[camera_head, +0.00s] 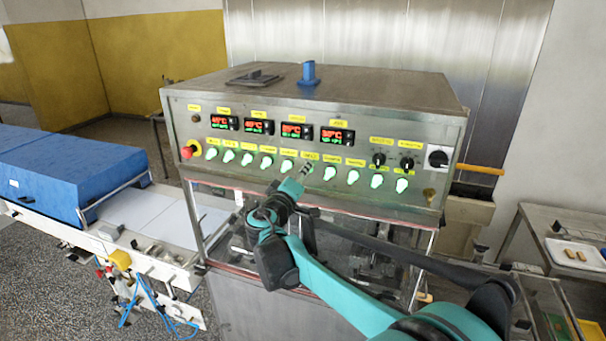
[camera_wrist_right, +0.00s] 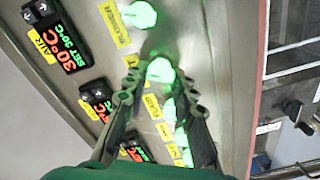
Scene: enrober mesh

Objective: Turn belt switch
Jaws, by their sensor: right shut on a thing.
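The control panel (camera_head: 262,160) is the sloped steel front of a large machine, with a row of green-lit switches under yellow labels. My right gripper (camera_head: 306,170) is at the middle of this row and covers one switch there. In the right wrist view my right gripper (camera_wrist_right: 160,82) has its two fingers on either side of a green-lit switch (camera_wrist_right: 160,70) and is shut on it. The knob's front glows between the fingertips. I cannot read the label beside it well enough to tell whether it is the belt switch. My left gripper is out of view.
Neighbouring green-lit switches (camera_head: 330,173) sit close on both sides. A red stop button (camera_head: 188,152) is at the panel's left, black knobs (camera_head: 379,159) at its right. Red displays (camera_head: 297,131) are above. A conveyor with a blue cover (camera_head: 75,170) stands at left.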

